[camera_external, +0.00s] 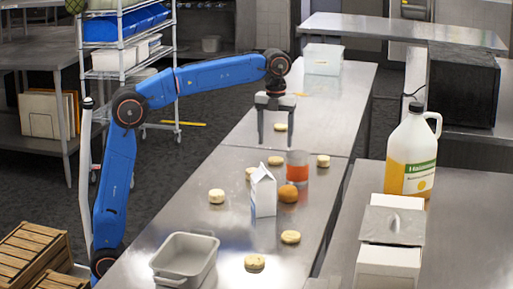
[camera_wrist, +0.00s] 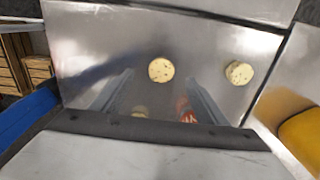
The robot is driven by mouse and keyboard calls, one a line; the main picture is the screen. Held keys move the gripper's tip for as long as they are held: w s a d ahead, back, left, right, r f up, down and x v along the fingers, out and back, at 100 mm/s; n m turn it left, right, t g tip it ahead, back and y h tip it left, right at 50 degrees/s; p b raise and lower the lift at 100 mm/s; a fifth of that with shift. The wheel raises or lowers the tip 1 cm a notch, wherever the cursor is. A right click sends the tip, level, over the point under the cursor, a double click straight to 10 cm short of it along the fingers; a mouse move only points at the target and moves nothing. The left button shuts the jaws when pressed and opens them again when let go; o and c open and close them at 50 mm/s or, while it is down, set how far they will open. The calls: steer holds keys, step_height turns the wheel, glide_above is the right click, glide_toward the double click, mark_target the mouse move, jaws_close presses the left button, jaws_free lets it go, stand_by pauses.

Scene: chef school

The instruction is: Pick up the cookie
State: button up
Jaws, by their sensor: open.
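Several round, pale yellow cookies lie spread over the steel counter. In the external view one cookie (camera_external: 280,127) shows between the fingers of my gripper (camera_external: 275,143), and another cookie (camera_external: 276,160) lies just below the fingertips in the picture. My gripper points down, open and empty, above the counter. Other cookies lie nearer the camera, such as the cookie (camera_external: 217,196) at left and the cookie (camera_external: 290,237) in front. The wrist view shows one cookie (camera_wrist: 161,70) ahead between the fingers and another cookie (camera_wrist: 239,73) to the right.
A grey tray (camera_external: 185,259) sits at the near end, a clear bin (camera_external: 323,59) at the far end. A large jug (camera_external: 411,155) stands on the right counter.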

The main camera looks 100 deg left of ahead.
mark_target(276, 158)
steer(key=shift+w+d+f, duration=0.1)
steer(key=shift+d+f, duration=0.05)
steer(key=shift+f, duration=1.35)
steer(key=shift+w+d+f, duration=0.1)
steer(key=shift+f, duration=1.35)
steer(key=c, duration=1.1)
